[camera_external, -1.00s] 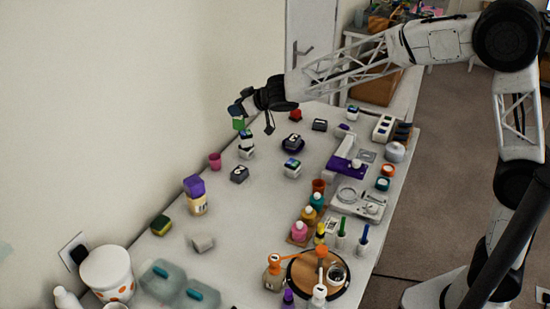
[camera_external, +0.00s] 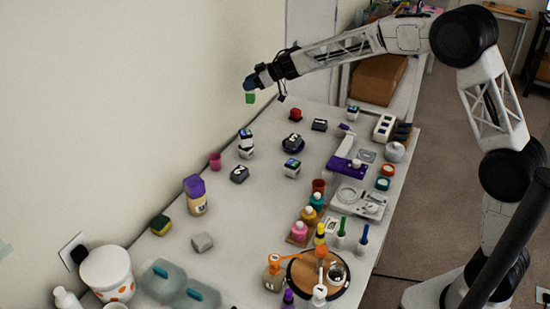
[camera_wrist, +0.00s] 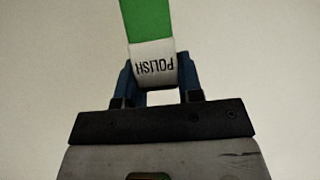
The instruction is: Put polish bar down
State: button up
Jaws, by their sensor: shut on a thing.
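The polish bar (camera_wrist: 150,50) is green with a white band lettered "POLISH" and fills the top middle of the wrist view. My gripper (camera_wrist: 158,85) is shut on it by the white band, between blue fingers. In the external view the green end of the polish bar (camera_external: 250,98) hangs below my gripper (camera_external: 250,84), in the air above the far left edge of the table (camera_external: 225,265), close to the wall. Nothing touches the bar from below.
A purple press (camera_external: 346,166) and bottles stand to the right. Bare tabletop shows at middle left.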

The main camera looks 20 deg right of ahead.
jog(key=w+d+f, duration=0.4)
jog(key=d+f, duration=0.1)
jog(key=f, duration=0.2)
jog(key=shift+d+f+n+g, duration=0.15)
jog(key=shift+f+n+g, duration=0.15)
notch_tip(320, 180, down, 6)
dwell(0.5)
jog(key=shift+f, duration=0.2)
jog(key=shift+f, duration=1.8)
jog(key=shift+f, duration=0.1)
